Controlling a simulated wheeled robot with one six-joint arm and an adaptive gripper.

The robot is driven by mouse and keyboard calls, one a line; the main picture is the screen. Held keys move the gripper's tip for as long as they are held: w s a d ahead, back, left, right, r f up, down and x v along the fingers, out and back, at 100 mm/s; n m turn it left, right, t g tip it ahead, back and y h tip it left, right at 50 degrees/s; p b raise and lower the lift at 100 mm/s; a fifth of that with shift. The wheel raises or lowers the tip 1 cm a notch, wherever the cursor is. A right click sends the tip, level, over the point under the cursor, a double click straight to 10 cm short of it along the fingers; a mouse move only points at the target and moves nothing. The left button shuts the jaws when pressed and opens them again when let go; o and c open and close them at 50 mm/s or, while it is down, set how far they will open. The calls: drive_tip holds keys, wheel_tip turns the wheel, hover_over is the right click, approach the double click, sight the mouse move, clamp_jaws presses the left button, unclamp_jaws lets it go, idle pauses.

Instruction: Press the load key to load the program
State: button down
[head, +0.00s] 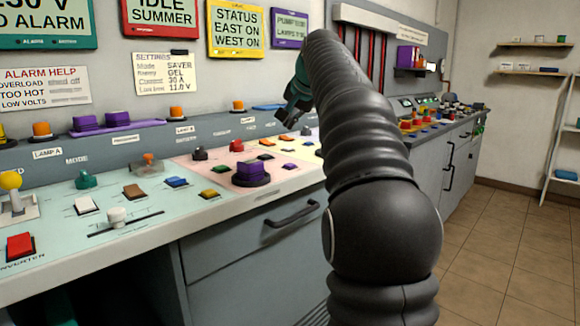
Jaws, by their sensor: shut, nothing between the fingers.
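My gripper (290,117) is shut and empty, pointing down over the pink section of the long console (120,262). Its fingertips seem to be above the panel; I cannot tell the exact gap. My arm hides the console's right part.
A drawer handle (292,217) sticks out of the console front. A second bench (440,125) stands behind right. The tiled floor (510,250) at right is clear.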

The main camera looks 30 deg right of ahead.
sight(291, 165)
wheel_tip(291, 165, down, 7)
drive_tip(key=b, duration=0.6)
drive_tip(key=shift+f+b, duration=0.45)
drive_tip(key=shift+f, duration=0.15)
idle(0.7)
drive_tip(key=shift+f, duration=0.3)
drive_tip(key=shift+f+b, duration=0.4)
drive_tip(key=shift+f, duration=0.05)
idle(1.0)
drive_tip(key=shift+r, duration=0.1)
drive_tip(key=shift+r+p, duration=0.8)
drive_tip(key=shift+p, duration=0.2)
